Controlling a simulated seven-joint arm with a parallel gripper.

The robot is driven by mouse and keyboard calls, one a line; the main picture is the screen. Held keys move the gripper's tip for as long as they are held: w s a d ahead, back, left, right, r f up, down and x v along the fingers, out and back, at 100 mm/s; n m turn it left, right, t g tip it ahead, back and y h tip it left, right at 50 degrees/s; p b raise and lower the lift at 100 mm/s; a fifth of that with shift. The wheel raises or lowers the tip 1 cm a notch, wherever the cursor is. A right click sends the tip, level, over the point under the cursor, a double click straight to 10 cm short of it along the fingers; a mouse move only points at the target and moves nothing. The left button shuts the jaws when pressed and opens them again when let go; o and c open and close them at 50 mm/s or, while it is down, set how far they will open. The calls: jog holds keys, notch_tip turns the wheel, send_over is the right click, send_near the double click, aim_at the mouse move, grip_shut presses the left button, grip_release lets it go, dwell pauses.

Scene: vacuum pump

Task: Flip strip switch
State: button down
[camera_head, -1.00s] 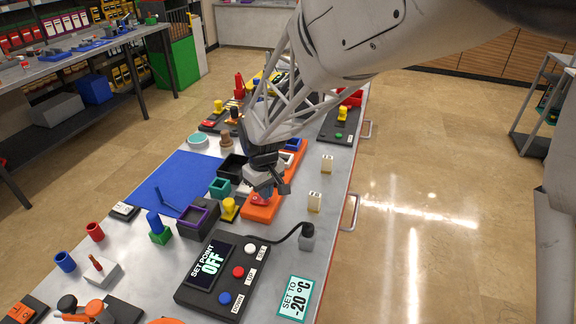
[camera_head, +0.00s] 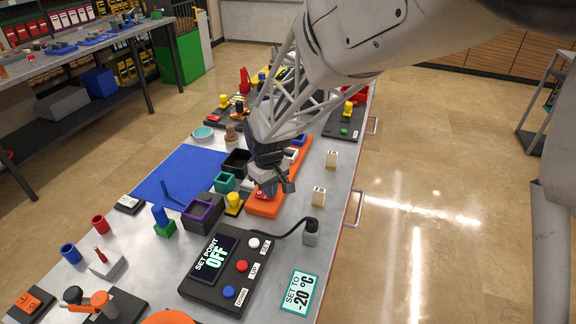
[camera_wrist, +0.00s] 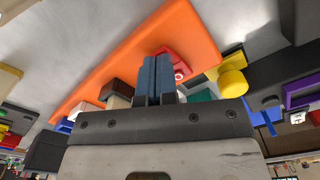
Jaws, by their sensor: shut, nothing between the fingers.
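An orange power strip (camera_head: 262,206) lies on the metal bench, running away from the camera under my gripper. A red rocker switch (camera_head: 266,192) sits at its near end. My gripper (camera_head: 272,184) is shut and empty, pointing down at that end of the strip. In the wrist view the closed blue-grey fingertips (camera_wrist: 154,72) overlap the red switch (camera_wrist: 178,66), with the orange strip (camera_wrist: 120,62) behind them. The fingers hide part of the switch. I cannot tell whether they touch it or which way it is tilted.
A black control box (camera_head: 222,272) with a display reading OFF stands in front, its cable running to a grey plug (camera_head: 311,231). A yellow knob (camera_head: 234,200) and purple-rimmed box (camera_head: 204,212) stand left of the strip. A blue mat (camera_head: 180,178) lies left.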

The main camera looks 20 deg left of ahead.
jog(key=shift+f, duration=0.2)
jog(key=shift+r, duration=3.5)
jog(key=shift+d, duration=0.1)
